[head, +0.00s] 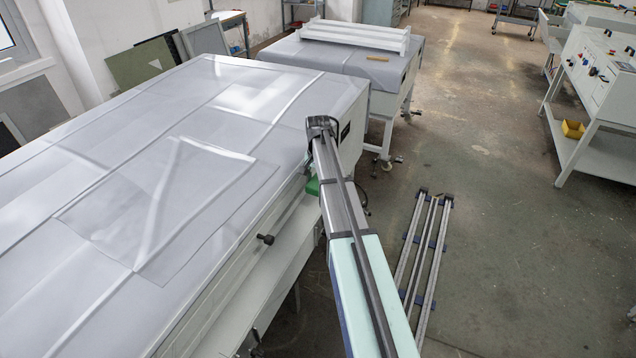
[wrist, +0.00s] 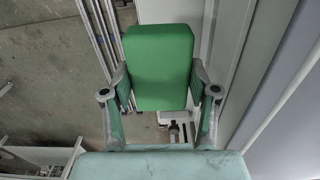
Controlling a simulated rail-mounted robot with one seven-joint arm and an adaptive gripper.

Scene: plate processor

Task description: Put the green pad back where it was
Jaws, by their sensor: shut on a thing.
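The green pad (wrist: 160,68) is a block with rounded edges, held between the two fingers of my gripper (wrist: 160,98) in the wrist view. The fingers press on its left and right sides near its lower half. In the head view only a small green part of the pad (head: 313,187) shows beside my arm, next to the side of the plate processor (head: 285,215). My arm hides the rest of the pad and the gripper there.
The large grey-covered plate processor fills the left, with a black knob (head: 265,239) on its side. A second covered machine (head: 345,62) stands behind it. Metal rails (head: 424,250) lie on the floor to the right. The floor beyond them is open.

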